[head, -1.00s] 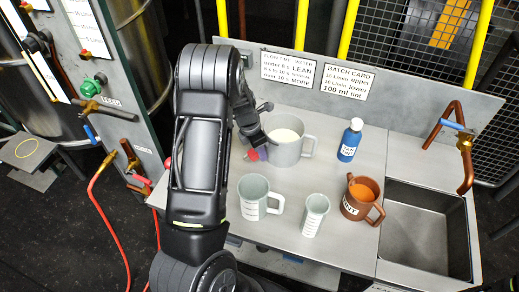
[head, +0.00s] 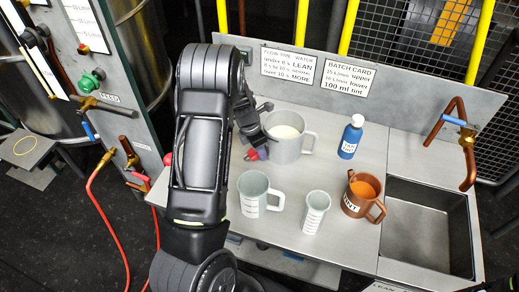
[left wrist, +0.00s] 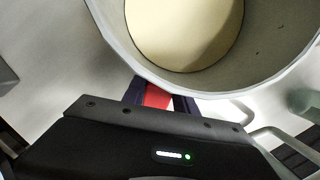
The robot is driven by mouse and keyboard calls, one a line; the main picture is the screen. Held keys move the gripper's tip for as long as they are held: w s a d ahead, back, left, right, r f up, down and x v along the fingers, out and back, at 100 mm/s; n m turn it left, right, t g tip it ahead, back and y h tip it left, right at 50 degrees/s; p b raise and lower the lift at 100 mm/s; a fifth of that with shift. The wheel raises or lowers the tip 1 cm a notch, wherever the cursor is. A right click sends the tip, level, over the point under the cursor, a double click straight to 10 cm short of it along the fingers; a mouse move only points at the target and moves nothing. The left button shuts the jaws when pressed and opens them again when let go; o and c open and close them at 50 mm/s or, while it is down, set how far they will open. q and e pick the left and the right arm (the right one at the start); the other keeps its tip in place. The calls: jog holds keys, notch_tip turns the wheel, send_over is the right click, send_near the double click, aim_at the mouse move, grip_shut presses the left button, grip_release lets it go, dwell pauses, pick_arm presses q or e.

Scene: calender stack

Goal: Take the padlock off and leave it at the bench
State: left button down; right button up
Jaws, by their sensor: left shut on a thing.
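My left gripper (head: 258,146) is beside the large grey jug (head: 288,148) on the bench (head: 334,150), on the jug's left side. It is shut on a small red thing that looks like the padlock (head: 252,154). Its red body also shows between the two dark fingers in the left wrist view (left wrist: 157,97), just below the jug's rim. Most of the padlock is hidden by the fingers and the wrist, and its shackle cannot be made out. I cannot tell whether it touches the bench top. My right gripper is not in view.
The jug holds a pale liquid. A light measuring jug (head: 253,194), a measuring cup (head: 315,212), a brown tint mug (head: 360,196) and a blue bottle (head: 351,137) stand on the bench. A sink (head: 428,225) is at right. A valve panel (head: 125,135) with a red hose stands left.

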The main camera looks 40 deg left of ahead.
pick_arm(q)
jog(key=c, duration=0.9)
grip_release()
jog(key=shift+o, duration=0.3)
jog(key=shift+o, duration=1.2)
jog(key=shift+r, duration=0.1)
jog(key=shift+p+v, duration=3)
jog(key=shift+v, duration=0.45)
